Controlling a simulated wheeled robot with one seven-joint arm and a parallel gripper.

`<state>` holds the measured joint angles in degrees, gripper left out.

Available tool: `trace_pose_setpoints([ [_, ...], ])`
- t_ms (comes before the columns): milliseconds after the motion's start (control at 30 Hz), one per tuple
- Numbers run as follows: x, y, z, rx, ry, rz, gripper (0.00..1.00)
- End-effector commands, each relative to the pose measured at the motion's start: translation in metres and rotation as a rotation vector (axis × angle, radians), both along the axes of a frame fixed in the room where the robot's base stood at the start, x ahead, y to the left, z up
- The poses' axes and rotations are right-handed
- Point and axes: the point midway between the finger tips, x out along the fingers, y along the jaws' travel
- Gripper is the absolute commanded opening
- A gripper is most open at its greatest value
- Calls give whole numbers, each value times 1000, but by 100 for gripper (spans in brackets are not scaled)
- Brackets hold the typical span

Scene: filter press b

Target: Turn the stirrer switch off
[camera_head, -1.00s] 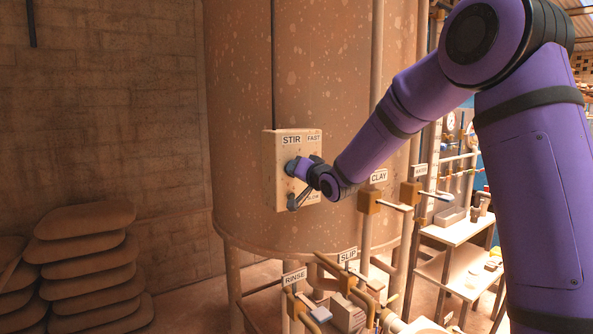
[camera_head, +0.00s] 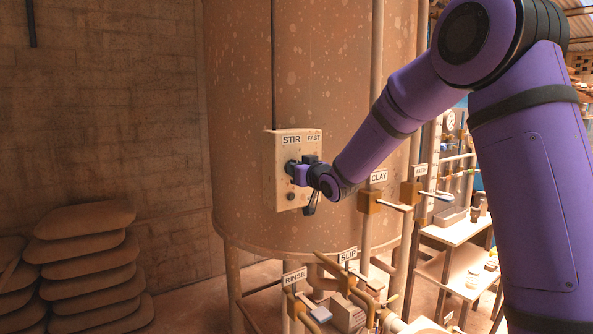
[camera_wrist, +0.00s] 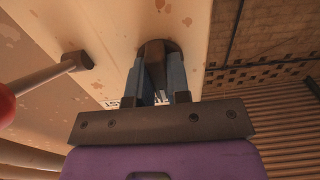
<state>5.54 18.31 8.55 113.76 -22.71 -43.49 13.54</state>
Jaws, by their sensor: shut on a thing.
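The stirrer switch is a dark knob (camera_wrist: 155,48) on the face of a pale control box (camera_head: 281,197) labelled STIR, fixed to a large tank. My gripper (camera_head: 295,169) is at the knob from the right, below the STIR label. In the wrist view my gripper (camera_wrist: 162,80) has its two blue-grey fingers shut on the knob, one on each side. The fingers hide part of the knob, and I cannot read its setting.
A lever with a red ball end (camera_wrist: 5,105) stands out from the box beside the knob. CLAY (camera_head: 378,177), SLIP (camera_head: 347,255) and RINSE (camera_head: 294,276) signs mark pipes and valves to the right and below. Stacked sacks (camera_head: 88,268) lie left.

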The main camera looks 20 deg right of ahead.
Motion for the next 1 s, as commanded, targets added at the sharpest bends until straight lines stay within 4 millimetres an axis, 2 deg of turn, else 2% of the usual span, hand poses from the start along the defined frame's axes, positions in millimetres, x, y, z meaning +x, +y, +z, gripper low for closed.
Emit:
trace_pose_setpoints([
  [400, 0, 0, -2, -7, 3, 0, 0],
  [433, 0, 0, -2, -7, 3, 0, 24],
  [500, 0, 0, -2, -7, 2, 0, 40],
  [533, 0, 0, -2, -7, 2, 0, 43],
  [833, -2, -1, -1, -5, 0, 0, 43],
  [1000, -19, -6, 0, -7, 0, -1, 43],
])
